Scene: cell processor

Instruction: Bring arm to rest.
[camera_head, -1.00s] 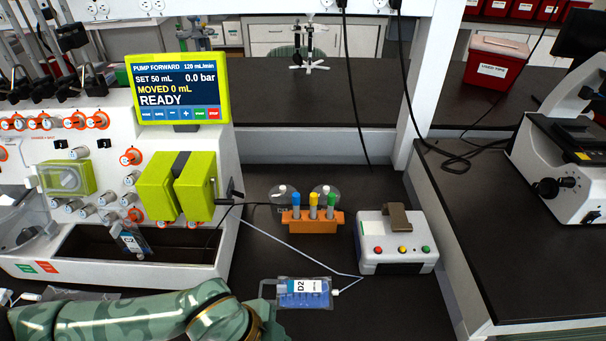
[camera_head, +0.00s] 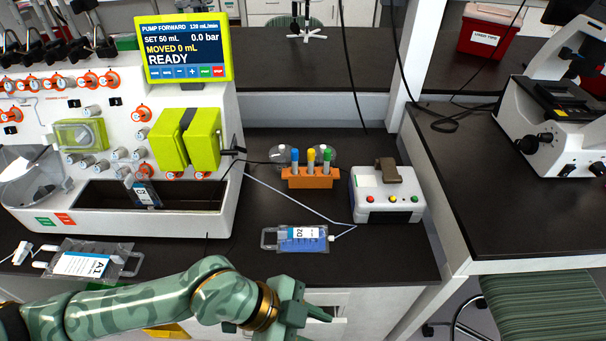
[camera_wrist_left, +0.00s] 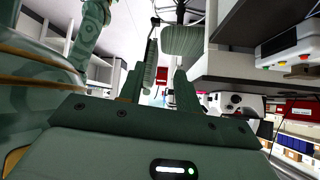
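My left arm, patterned green, comes in from the left along the bottom of the head view. Its left gripper (camera_head: 308,311) is in front of the bench's front edge, below the D2 bag and apart from it. In the left wrist view the two fingers of the left gripper (camera_wrist_left: 163,80) stand apart with nothing held between them. My right gripper is not in view.
The D2 bag (camera_head: 297,239) and A1 bag (camera_head: 82,263) lie near the bench's front. The C2 bag (camera_head: 145,193) is at the pump machine (camera_head: 60,150). An orange tube rack (camera_head: 310,180) stands beside a white button box (camera_head: 388,196). A green striped seat (camera_head: 545,312) is lower right.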

